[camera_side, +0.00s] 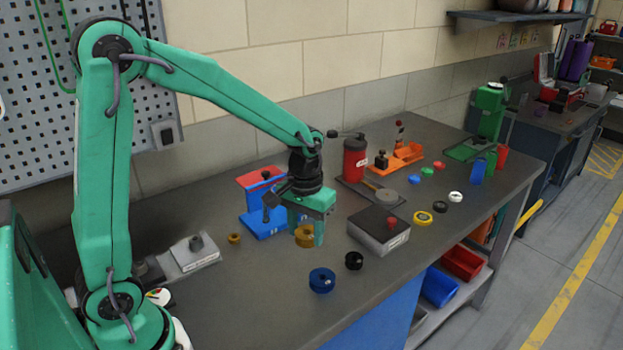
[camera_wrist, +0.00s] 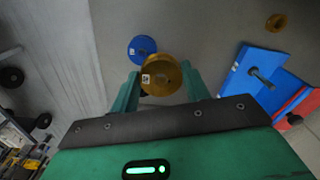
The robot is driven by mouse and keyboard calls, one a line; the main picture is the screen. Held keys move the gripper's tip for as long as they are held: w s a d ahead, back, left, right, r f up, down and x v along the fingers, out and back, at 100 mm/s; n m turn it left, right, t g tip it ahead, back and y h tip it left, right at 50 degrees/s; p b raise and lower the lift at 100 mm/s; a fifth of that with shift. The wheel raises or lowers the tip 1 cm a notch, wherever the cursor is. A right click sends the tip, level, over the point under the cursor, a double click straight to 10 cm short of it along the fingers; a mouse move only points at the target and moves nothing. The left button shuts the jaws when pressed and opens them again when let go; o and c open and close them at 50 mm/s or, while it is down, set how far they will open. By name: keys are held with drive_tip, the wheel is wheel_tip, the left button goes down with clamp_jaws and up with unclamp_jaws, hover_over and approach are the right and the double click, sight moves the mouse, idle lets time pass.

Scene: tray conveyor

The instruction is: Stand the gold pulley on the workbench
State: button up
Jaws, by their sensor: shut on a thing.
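The gold pulley (camera_side: 305,236) is between the fingers of my gripper (camera_side: 306,228), low over the workbench (camera_side: 250,300). My gripper is shut on it. In the wrist view the gold pulley (camera_wrist: 161,80) shows a round face with a small white label, held between the two green fingertips (camera_wrist: 161,87). I cannot tell whether its underside touches the bench. The fingers hide part of its sides.
A blue pulley (camera_side: 322,280) and a black one (camera_side: 354,260) stand in front of my gripper. A blue and red fixture (camera_side: 262,225) is close behind it. A grey box (camera_side: 378,235) stands to the right, a small gold ring (camera_side: 234,238) to the left. The front left bench is clear.

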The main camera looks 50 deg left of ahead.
drive_tip(key=shift+s+d+f, duration=0.1)
drive_tip(key=shift+s+d, duration=0.25)
drive_tip(key=shift+d, duration=0.3)
drive_tip(key=shift+s+d, duration=0.4)
drive_tip(key=shift+d, duration=0.3)
drive_tip(key=shift+s+d+f, duration=0.1)
drive_tip(key=shift+s+d, duration=0.25)
drive_tip(key=shift+d, duration=0.3)
drive_tip(key=shift+a, duration=0.1)
hover_over(296, 259)
wheel_tip(296, 259, down, 7)
drive_tip(key=shift+r, duration=0.1)
drive_tip(key=shift+f, duration=2.05)
drive_tip(key=shift+f, duration=0.15)
drive_tip(key=o, duration=1)
drive_tip(key=shift+o, duration=0.2)
